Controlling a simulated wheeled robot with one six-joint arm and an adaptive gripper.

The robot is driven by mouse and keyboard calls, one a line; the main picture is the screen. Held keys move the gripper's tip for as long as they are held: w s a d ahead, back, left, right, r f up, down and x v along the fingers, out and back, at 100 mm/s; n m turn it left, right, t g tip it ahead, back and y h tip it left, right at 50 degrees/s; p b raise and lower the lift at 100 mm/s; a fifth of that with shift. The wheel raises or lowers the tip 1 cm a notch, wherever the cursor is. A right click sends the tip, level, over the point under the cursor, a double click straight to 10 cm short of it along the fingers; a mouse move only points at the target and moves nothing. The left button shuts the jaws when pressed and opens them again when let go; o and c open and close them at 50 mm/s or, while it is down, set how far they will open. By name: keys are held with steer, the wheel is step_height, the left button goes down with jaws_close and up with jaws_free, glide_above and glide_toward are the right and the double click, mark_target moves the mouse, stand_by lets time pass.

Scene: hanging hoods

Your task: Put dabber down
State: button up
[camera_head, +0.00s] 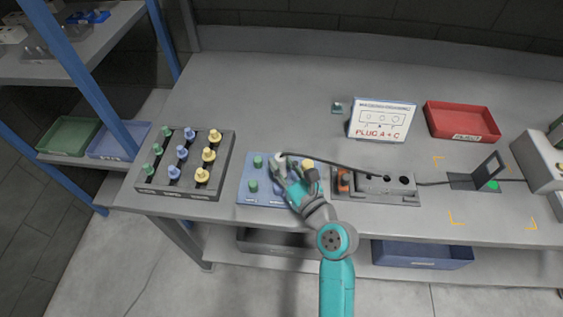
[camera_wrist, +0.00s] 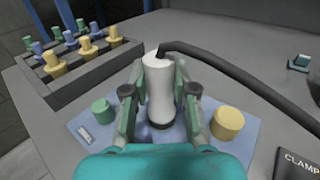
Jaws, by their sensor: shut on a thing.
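The dabber appears as a white cylinder with a black cord from its top, in the wrist view (camera_wrist: 160,92) and the head view (camera_head: 280,158). My gripper (camera_wrist: 160,108) is shut on it, one finger on each side; it also shows in the head view (camera_head: 284,172). The dabber is roughly upright over the blue tray (camera_head: 246,170), between green and yellow pegs. I cannot tell whether its dark lower end touches the tray. The blue peg in the tray is mostly hidden by my gripper.
A dark rack (camera_head: 180,192) of green, blue and yellow pegs stands left. Right are a grey clamp fixture (camera_head: 385,188) with an orange part, a sign (camera_head: 381,120), a red reject bin (camera_head: 462,121) and a black stand (camera_head: 478,178). The cord crosses above the fixture. The back of the bench is clear.

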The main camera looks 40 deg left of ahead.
steer(key=shift+f, duration=0.3)
steer(key=o, duration=0.9)
steer(key=v, duration=0.9)
steer(key=shift+s+d, duration=0.25)
steer(key=shift+o, duration=0.3)
steer(key=shift+s+d, duration=0.1)
steer(key=shift+d, duration=0.2)
steer(key=shift+o, duration=0.3)
steer(key=shift+d+r, duration=0.15)
steer(key=shift+r, duration=0.15)
steer(key=shift+w+r, duration=0.2)
steer(key=shift+r, duration=0.55)
steer(key=shift+x, duration=5.5)
